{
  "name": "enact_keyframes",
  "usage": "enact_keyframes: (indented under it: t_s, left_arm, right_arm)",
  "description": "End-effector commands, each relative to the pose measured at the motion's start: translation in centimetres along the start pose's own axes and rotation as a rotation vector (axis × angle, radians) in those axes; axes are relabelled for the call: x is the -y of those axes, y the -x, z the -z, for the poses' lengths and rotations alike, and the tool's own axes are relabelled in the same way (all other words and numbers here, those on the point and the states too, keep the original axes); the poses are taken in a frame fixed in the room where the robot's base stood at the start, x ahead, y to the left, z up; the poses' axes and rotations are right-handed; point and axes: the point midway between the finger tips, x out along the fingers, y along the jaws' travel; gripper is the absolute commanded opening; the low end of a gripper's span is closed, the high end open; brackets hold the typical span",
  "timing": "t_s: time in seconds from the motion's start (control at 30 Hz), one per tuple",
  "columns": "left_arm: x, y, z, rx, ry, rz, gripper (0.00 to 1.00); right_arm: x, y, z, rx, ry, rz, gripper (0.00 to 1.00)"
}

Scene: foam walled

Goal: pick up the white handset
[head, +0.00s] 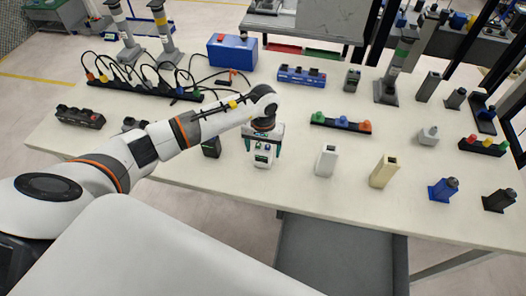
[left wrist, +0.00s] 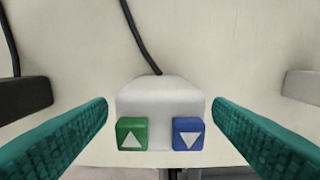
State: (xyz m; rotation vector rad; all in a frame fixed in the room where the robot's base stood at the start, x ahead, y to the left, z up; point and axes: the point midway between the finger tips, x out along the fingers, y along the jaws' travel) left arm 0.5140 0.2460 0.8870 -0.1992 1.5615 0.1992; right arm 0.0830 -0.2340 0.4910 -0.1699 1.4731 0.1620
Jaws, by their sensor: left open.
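The white handset (head: 262,161) stands near the front edge of the table, below my left gripper (head: 264,140). In the left wrist view the handset (left wrist: 160,97) shows a green up-arrow button and a blue down-arrow button, with a dark cable behind it. My left gripper (left wrist: 161,106) is open, with one teal finger on each side of the handset. Gaps show between both fingertips and its sides. The gripper hides the upper part of the handset in the head view. My right gripper is not in view.
A white block (head: 326,161) and a cream block (head: 384,171) stand to the right on the table (head: 300,190). A dark block (head: 211,147) is close on the left. A strip with coloured knobs (head: 341,123) lies behind right. A blue box (head: 232,52) is farther back.

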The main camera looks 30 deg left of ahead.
Motion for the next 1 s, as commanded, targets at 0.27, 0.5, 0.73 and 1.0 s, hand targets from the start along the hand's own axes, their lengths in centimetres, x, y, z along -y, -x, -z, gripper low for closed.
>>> enact_keyframes:
  t_s: [0.27,0.5,0.73,1.0]
  left_arm:
    - [0.0,-1.1,0.0,0.001,-0.001,0.0,0.75]
    - [0.0,-1.1,0.0,0.0,-0.001,0.0,0.48]
    - [0.0,-1.1,0.0,0.001,0.0,0.0,0.23]
    - [0.0,-0.1,-0.1,0.003,0.0,0.001,0.23]
  right_arm:
    - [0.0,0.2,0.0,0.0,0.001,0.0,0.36]
    - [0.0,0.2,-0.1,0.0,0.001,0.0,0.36]
    - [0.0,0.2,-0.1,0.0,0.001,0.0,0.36]
    - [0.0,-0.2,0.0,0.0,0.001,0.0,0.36]
